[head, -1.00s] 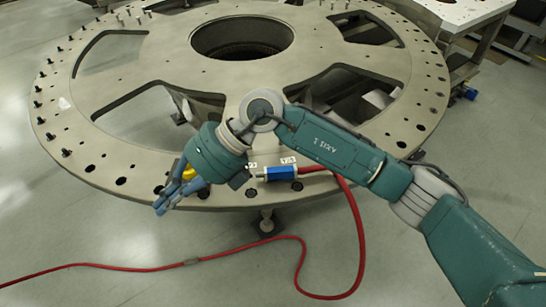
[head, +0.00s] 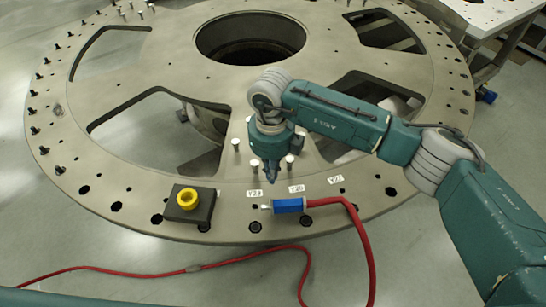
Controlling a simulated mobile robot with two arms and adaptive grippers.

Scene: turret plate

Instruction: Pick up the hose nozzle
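The hose nozzle (head: 289,205) is a blue cylinder with a pale tip pointing left and a red hose (head: 361,240) leaving its right end. It lies near the front rim of the large round turret plate (head: 200,228), beside the label Y20. My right gripper (head: 272,181) points down just behind and above the nozzle, apart from it. Its fingers are small and seen end-on, so their opening is unclear. My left gripper is out of view.
Several upright bolts (head: 253,167) stand around my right gripper. The plate has large cut-outs and rim holes. The red hose runs down to the floor.

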